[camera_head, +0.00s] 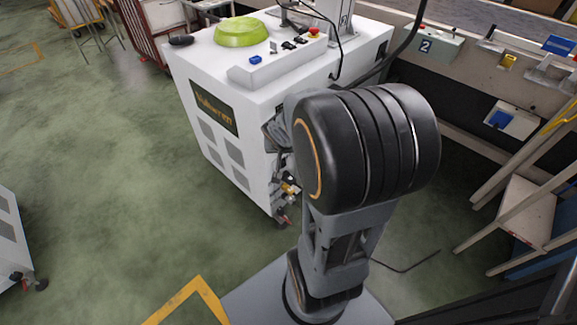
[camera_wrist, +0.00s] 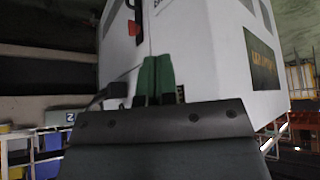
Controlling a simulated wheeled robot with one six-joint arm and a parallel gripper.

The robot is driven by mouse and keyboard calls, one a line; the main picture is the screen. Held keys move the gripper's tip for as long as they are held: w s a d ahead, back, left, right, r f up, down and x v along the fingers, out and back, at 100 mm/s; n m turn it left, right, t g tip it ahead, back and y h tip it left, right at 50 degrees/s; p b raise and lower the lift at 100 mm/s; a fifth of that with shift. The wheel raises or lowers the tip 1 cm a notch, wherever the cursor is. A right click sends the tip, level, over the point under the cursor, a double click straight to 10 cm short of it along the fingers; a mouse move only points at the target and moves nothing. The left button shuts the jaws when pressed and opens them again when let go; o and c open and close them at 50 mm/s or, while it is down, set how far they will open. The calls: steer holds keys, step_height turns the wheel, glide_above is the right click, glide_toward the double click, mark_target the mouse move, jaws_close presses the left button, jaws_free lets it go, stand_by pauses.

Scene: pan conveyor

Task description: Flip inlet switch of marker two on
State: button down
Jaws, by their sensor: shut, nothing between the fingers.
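A white marker machine (camera_head: 208,70) with a dark name plate stands in front of me in the head view. Its white side (camera_wrist: 195,50) fills the upper middle of the wrist view. Red and dark fittings (camera_head: 288,190) sit low on its near side. A red and dark part (camera_wrist: 133,28) shows on it in the wrist view, left of my fingers; I cannot tell if it is the inlet switch. My gripper (camera_wrist: 155,62) has green fingers, together and empty, in front of this side. In the head view my own arm hides the gripper and part of the machine.
A yellow-green lid-like object (camera_head: 241,32) lies on the machine's top. A wooden frame (camera_head: 525,210) stands at right. Green floor (camera_head: 110,170) is clear at left.

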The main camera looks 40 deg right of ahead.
mark_target(284, 163)
steer(key=w+d+f+m+t+y+p, duration=0.1)
steer(key=d+f+m+t, duration=0.1)
steer(key=d+f+m, duration=0.5)
steer(key=s+d+f+m+t+y+p, duration=0.1)
steer(key=s+d+f+m+y, duration=0.1)
steer(key=f, duration=0.6)
steer(key=shift+s+d+f+t+y, duration=0.3)
steer(key=shift+s+y, duration=0.5)
steer(key=shift+y, duration=0.4)
steer(key=b+x, duration=0.2)
steer(key=x, duration=0.2)
steer(key=b+x, duration=0.2)
steer(key=x, duration=0.2)
steer(key=w+r+b+x, duration=0.1)
steer(key=b+x, duration=0.1)
steer(key=x, duration=0.2)
steer(key=shift+w+a+f, duration=0.1)
steer(key=shift+w+a, duration=0.05)
steer(key=shift+w, duration=0.05)
steer(key=shift+w+a+b, duration=0.1)
steer(key=shift+w+b, duration=0.3)
steer(key=shift+w, duration=0.15)
